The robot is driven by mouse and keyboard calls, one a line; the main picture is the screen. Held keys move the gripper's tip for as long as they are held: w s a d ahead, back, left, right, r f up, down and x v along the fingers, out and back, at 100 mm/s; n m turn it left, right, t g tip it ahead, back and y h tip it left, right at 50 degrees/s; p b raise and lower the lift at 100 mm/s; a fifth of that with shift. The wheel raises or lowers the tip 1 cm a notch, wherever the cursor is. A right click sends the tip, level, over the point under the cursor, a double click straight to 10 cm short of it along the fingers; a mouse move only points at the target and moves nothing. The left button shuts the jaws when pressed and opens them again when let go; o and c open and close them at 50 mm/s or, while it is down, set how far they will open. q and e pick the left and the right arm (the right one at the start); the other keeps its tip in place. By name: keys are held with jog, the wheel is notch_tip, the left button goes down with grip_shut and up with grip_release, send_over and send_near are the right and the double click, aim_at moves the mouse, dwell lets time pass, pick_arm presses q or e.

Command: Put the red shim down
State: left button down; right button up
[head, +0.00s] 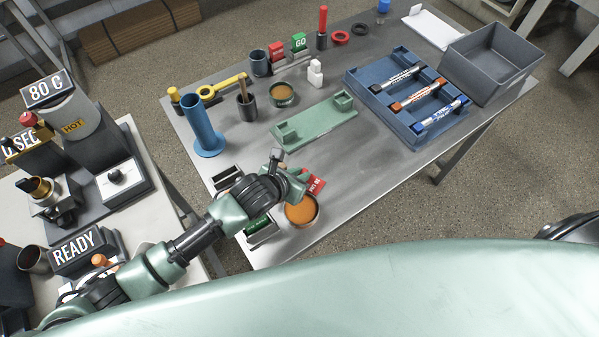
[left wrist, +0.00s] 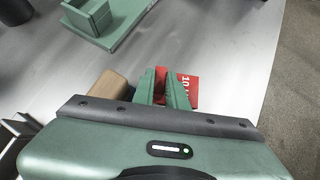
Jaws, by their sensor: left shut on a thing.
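The red shim (head: 316,184) is a small flat red piece with white lettering, just above or at the table surface; I cannot tell whether it touches. My left gripper (head: 299,179) is shut on it. In the left wrist view the red shim (left wrist: 191,87) shows between and to the right of the two green fingers of my left gripper (left wrist: 162,87). The fingers hide part of the shim. My right gripper is not in view.
A round tin with orange contents (head: 300,212) stands close to my left gripper. A dark slotted holder (head: 226,178) and a green piece (head: 257,226) are to the left. A green fixture (head: 316,122) lies behind. The grey table (head: 375,175) is bare to the right.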

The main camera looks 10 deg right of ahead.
pick_arm(q)
jog(key=c, duration=1.7)
grip_release()
jog(key=shift+f, duration=0.1)
jog(key=shift+r, duration=0.25)
jog(key=b+v, duration=0.1)
jog(key=v, duration=1.1)
jog(key=shift+s+f, duration=0.1)
jog(key=shift+f, duration=0.05)
